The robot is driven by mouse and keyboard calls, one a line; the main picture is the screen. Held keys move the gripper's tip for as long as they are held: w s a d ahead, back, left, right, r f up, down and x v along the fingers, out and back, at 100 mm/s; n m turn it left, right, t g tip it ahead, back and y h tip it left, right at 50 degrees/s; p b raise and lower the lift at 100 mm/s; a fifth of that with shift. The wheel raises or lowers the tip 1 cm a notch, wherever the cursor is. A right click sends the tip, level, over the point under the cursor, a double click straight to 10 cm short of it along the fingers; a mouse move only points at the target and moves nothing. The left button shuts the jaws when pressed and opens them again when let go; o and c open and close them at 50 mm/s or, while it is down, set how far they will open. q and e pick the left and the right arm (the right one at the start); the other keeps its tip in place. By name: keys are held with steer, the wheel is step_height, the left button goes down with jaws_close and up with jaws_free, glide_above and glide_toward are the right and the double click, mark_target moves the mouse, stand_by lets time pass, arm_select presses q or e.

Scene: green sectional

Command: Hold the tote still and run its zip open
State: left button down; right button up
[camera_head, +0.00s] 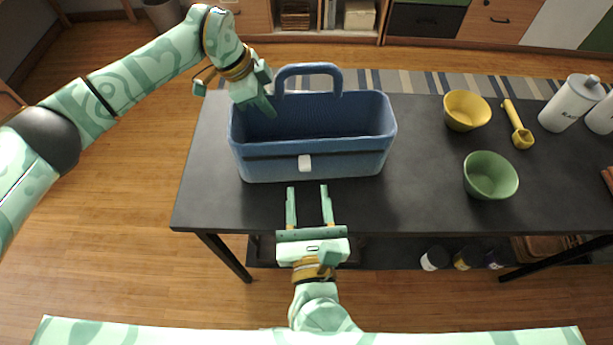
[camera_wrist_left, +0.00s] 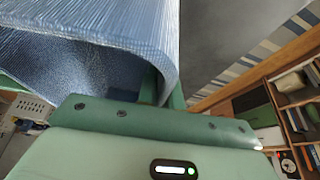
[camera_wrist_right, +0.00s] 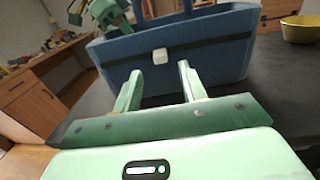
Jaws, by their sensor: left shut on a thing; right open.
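The blue tote (camera_head: 312,172) stands upright on the dark table, its top open and a handle (camera_head: 308,68) rising at the back. A dark zip line (camera_head: 350,146) runs across its front, with a white pull tab (camera_head: 304,162) near the middle. My left gripper (camera_head: 264,104) is shut on the tote's wall at the back left; the wall also shows between its fingers in the left wrist view (camera_wrist_left: 150,60). My right gripper (camera_head: 308,188) is open and empty in front of the tote. In the right wrist view the tab (camera_wrist_right: 160,56) appears between its fingertips, apart from them.
On the table (camera_head: 420,190) to the right are a yellow bowl (camera_head: 466,110), a green bowl (camera_head: 490,176), a yellow scoop (camera_head: 518,126) and a white canister (camera_head: 571,103). The table's front edge is below my right gripper. The table just right of the tote is clear.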

steer(key=shift+s, duration=0.45)
